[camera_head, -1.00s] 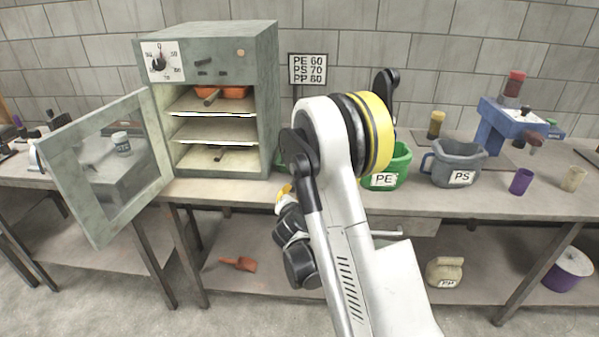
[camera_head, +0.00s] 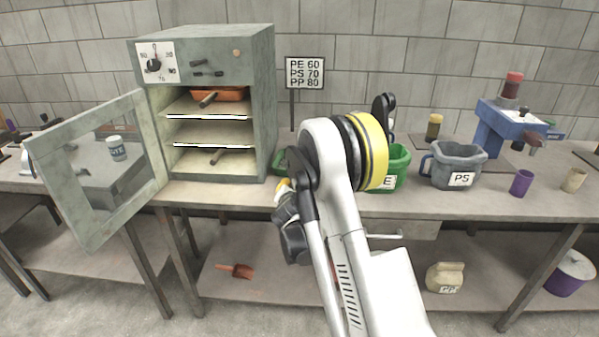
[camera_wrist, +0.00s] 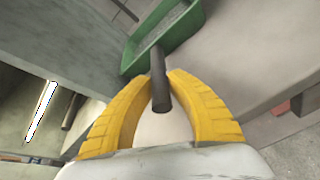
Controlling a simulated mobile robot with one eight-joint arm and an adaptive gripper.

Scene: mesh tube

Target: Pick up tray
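A green tray (camera_wrist: 168,30) with a dark rod handle (camera_wrist: 158,75) lies at the top of the wrist view, on the bench beside the oven wall. In the head view only a small part of the green tray (camera_head: 281,160) shows, between the oven and my arm. The yellow fingers of my gripper (camera_wrist: 160,78) flank the handle closely, and their tips appear shut on it. The handle's end points back toward my palm. In the head view my gripper (camera_head: 284,190) is mostly hidden behind my arm.
The oven (camera_head: 262,110) stands open, with an orange tray (camera_head: 222,94) on its upper shelf and another dark handle lower down. Its door (camera_head: 60,180) swings out left. A green PE bucket (camera_head: 398,160) and a grey PS jug (camera_head: 455,163) stand right.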

